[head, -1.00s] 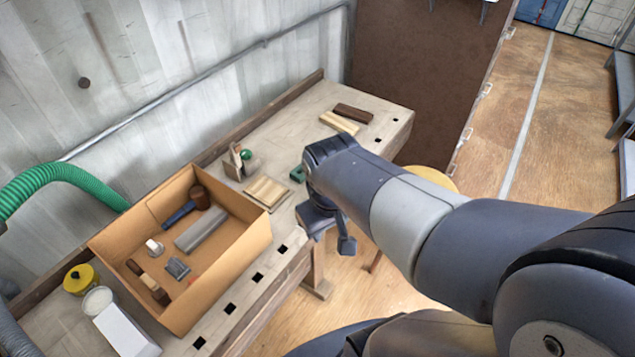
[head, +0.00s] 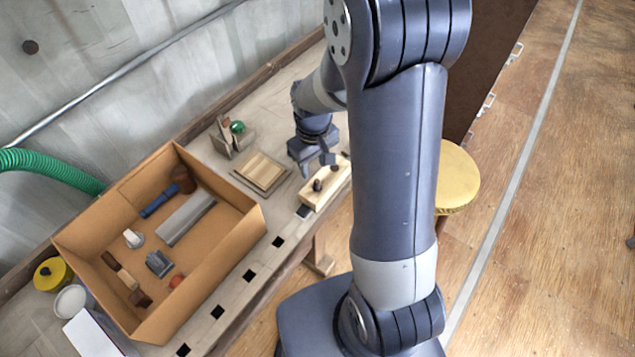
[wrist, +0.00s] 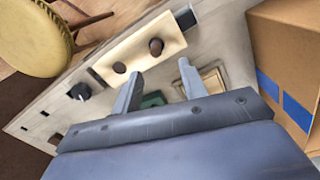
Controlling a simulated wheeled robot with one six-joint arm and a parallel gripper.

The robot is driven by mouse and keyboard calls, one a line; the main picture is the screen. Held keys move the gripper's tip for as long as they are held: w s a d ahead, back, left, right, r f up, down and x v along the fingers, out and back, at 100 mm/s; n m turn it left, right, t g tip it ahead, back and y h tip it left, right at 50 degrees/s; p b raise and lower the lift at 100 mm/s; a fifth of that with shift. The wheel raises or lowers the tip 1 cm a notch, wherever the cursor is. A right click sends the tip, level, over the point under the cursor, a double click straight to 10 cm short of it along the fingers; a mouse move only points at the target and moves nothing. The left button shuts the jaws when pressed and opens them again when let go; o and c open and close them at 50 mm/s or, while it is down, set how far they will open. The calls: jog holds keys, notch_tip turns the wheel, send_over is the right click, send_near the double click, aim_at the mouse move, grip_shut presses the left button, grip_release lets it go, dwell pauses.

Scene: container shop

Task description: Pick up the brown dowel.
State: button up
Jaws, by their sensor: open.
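Two short brown round-topped pegs stand on a pale wood block (head: 325,188) on the bench, a nearer one (head: 317,185) and a farther one (head: 333,168). In the wrist view they are a left peg (wrist: 119,67) and a right peg (wrist: 156,46) on the same block (wrist: 140,50). I cannot tell whether either is the brown dowel. My gripper (head: 317,166) is open and empty, pointing down above the bench beside the block. In the wrist view my gripper's fingertips (wrist: 157,73) are apart, just short of the block.
A cardboard box (head: 240,240) with several tools stands left on the bench. A green item (wrist: 152,100) sits behind the fingers. A yellow stool (head: 457,185) stands right of the bench.

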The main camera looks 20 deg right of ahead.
aim_at(317, 181)
jog(key=shift+s+d+f+p, duration=0.15)
jog(key=shift+f+p, duration=0.15)
jog(key=shift+f, duration=1.35)
jog(key=shift+s+d+f+p, duration=0.15)
jog(key=shift+f+p, duration=0.15)
jog(key=shift+f, duration=1.3)
grip_shut()
